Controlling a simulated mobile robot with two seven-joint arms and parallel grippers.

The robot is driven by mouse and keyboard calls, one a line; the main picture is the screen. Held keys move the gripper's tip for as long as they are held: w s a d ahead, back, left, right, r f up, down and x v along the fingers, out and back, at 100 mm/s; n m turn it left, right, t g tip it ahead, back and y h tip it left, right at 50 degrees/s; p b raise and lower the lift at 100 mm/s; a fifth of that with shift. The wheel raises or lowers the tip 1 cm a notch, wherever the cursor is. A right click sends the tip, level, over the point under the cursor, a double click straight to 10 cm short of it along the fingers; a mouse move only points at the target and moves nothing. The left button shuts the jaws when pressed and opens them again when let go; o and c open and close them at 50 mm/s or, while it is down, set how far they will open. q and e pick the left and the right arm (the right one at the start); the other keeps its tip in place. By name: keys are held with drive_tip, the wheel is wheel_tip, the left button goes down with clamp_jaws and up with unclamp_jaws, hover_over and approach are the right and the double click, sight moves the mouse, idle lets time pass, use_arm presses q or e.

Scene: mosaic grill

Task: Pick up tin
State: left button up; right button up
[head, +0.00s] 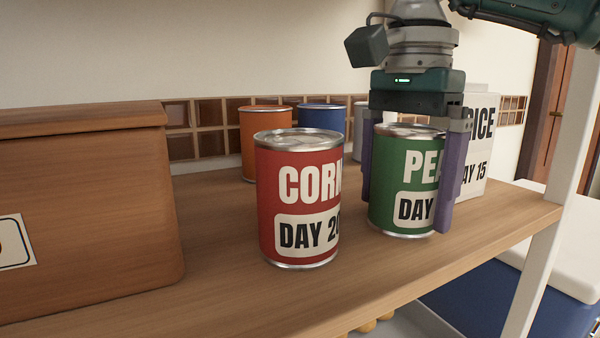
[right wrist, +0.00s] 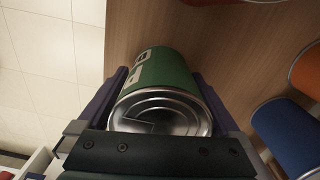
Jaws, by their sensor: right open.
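A green tin (head: 404,205) with "PEA" and "DAY" on its label stands upright on the wooden shelf (head: 215,270). My right gripper (head: 408,210) comes down from above with its purple fingers on either side of this tin. The fingers are apart, and the tin is between them. In the right wrist view the green tin (right wrist: 165,72) shows its silver lid between the fingers; I cannot tell whether they touch it. A red tin (head: 300,215) labelled "CORN" and "DAY 20" stands just left of the right gripper. My left gripper is not in view.
A wooden bread box (head: 80,220) fills the left of the shelf. Orange (head: 262,130) and blue (head: 322,118) tins stand behind the red tin. A white rice box (head: 480,140) is behind the gripper at right. A white post (head: 553,200) rises at the shelf's right end.

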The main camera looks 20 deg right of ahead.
drive_tip(key=c, duration=1.6)
